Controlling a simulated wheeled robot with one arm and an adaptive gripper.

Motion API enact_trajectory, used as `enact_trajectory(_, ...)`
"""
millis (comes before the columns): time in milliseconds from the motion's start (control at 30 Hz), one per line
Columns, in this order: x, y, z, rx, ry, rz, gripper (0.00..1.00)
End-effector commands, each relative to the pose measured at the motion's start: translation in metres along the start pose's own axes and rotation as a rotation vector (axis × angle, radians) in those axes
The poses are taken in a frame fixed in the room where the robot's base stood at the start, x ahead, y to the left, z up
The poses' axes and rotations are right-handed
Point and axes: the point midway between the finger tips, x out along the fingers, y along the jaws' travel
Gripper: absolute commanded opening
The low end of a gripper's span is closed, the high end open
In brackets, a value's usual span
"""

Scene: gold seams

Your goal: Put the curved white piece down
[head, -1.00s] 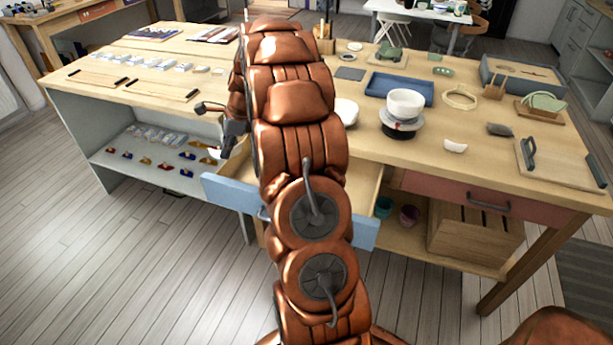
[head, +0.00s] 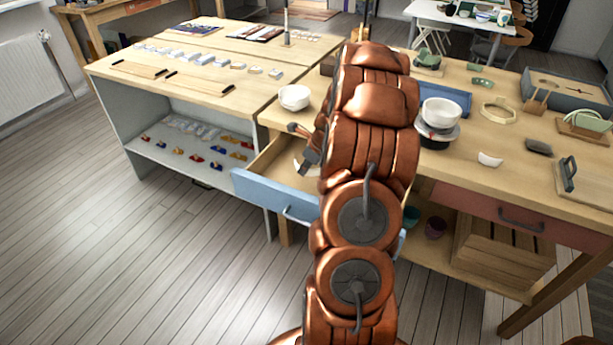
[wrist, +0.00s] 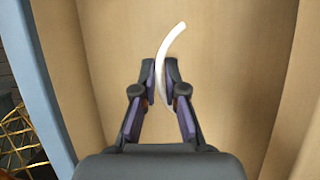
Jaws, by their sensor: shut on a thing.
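My gripper (wrist: 160,80) is shut on the curved white piece (wrist: 172,42), a thin, bowed shard seen nearly edge-on in the wrist view. The piece sticks out beyond the fingertips and along the right finger. Below it is the plain wooden floor of an open drawer (wrist: 230,50). In the head view my gripper (head: 308,163) is at the blue-fronted drawer (head: 262,194), inside its outline, with a bit of white beside the fingers. My arm hides the drawer's right part. I cannot tell whether the piece touches the drawer floor.
A white bowl (head: 294,98) stands on the bench behind the drawer. Right of my arm are another white bowl (head: 441,112), a small white piece (head: 490,159) and a blue tray (head: 458,97). The drawer's blue front wall (wrist: 52,90) is close at left in the wrist view.

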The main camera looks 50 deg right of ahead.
Motion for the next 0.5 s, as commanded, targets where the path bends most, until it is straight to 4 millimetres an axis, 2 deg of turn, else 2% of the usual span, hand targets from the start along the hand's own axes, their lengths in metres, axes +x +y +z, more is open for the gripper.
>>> enact_trajectory(300,0.032,0.002,-0.014,0.000,0.000,0.001,0.00)
enact_trajectory(500,0.033,0.001,-0.014,-0.001,0.000,-0.001,0.00)
